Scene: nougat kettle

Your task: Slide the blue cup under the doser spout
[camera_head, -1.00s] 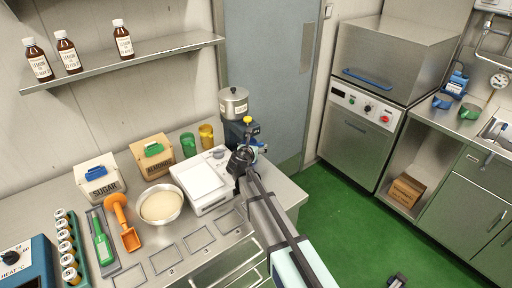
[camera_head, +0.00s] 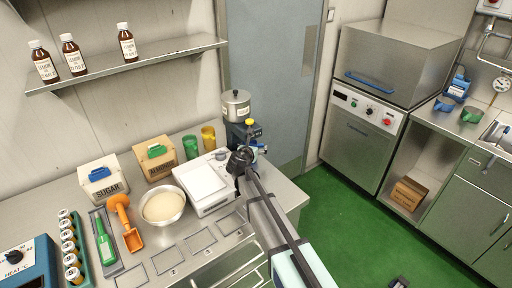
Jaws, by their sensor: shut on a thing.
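The doser (camera_head: 237,106) stands at the right end of the left counter, with a steel hopper, a dark blue body and a yellow knob. My gripper (camera_head: 246,156) is low in front of the doser, seen from behind. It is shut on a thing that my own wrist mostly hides. A bit of blue (camera_head: 262,149) shows just right of my gripper and looks like the blue cup. The spout is hidden, so I cannot tell whether the cup is under it.
A white scale (camera_head: 205,190) stands just left of my gripper. Green (camera_head: 190,147) and yellow (camera_head: 208,137) cups stand behind it. A bowl (camera_head: 163,206), an orange scoop (camera_head: 127,222) and ingredient boxes are further left. Blue (camera_head: 444,104) and green (camera_head: 471,114) cups are on the right counter.

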